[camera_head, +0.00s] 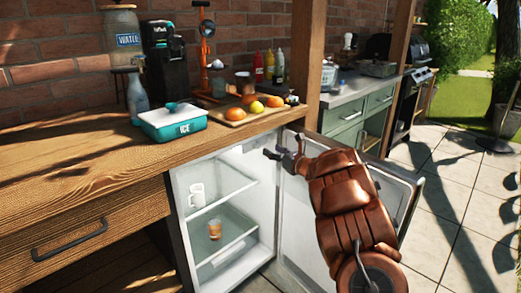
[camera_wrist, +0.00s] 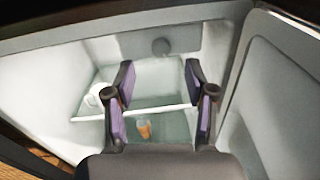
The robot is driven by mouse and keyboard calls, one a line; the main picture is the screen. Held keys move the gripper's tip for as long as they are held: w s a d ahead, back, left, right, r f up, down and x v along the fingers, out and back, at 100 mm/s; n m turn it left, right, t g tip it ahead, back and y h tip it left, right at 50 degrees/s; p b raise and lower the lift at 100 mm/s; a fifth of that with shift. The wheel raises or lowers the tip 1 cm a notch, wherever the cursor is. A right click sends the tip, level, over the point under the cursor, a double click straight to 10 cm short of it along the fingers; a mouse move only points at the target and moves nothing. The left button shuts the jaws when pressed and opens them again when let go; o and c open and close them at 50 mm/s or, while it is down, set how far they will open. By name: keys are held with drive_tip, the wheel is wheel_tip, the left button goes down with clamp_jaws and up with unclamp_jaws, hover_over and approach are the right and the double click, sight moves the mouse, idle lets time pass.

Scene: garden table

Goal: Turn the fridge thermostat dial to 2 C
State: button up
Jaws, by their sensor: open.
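The fridge (camera_head: 183,238) stands open under the wooden counter, its door (camera_head: 405,190) swung out to the right. In the wrist view a round grey dial (camera_wrist: 161,46) sits on a grey panel (camera_wrist: 130,45) at the top of the back wall. Its markings are too small to read. My gripper (camera_head: 283,148) is at the upper part of the fridge opening, in front of the dial. In the wrist view my gripper (camera_wrist: 158,75) is open and empty, with the dial beyond and between its fingertips, apart from them. The dial cannot be made out in the head view.
A white mug (camera_head: 196,195) stands on a fridge shelf, and a glass with orange contents (camera_head: 215,230) stands lower. The counter edge (camera_head: 225,143) runs above the opening. An ice box (camera_head: 172,121) and a board with fruit (camera_head: 245,116) are on the counter.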

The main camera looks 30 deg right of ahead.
sight(258, 146)
drive_tip(key=w, duration=0.1)
drive_tip(key=w+f, duration=0.1)
drive_tip(key=w, duration=0.1)
drive_tip(key=w+a, duration=0.1)
drive_tip(key=w, duration=0.1)
drive_tip(key=shift+f, duration=0.25)
drive_tip(key=shift+w+a, duration=0.1)
drive_tip(key=shift+w, duration=1.1)
clamp_jaws()
